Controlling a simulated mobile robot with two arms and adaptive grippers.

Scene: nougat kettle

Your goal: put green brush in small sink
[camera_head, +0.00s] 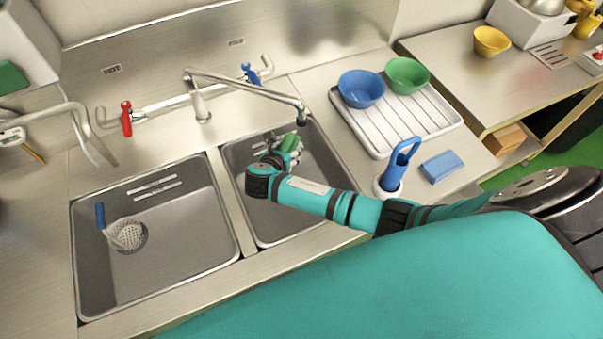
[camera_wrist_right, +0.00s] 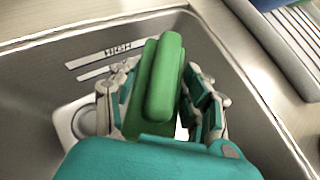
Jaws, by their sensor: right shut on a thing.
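The green brush (camera_wrist_right: 163,85) is between the fingers of my right gripper (camera_wrist_right: 160,105), which is shut on it. In the head view the brush (camera_head: 289,142) shows as a small green part at my right gripper (camera_head: 284,150). The gripper and brush are over the small sink (camera_head: 262,226), the right and narrower of the two basins. My arm hides part of this basin. I cannot tell whether the brush touches the sink. In the right wrist view the sink wall (camera_wrist_right: 40,75) lies around the brush. My left gripper is not in view.
The large sink (camera_head: 175,250) on the left holds a blue-handled strainer (camera_head: 122,234). A faucet (camera_head: 245,88) reaches over the small sink. A drying rack (camera_head: 440,115) holds a blue bowl (camera_head: 361,88) and a green bowl (camera_head: 407,75). A blue sponge (camera_head: 441,166) lies near a blue-handled tool (camera_head: 400,165).

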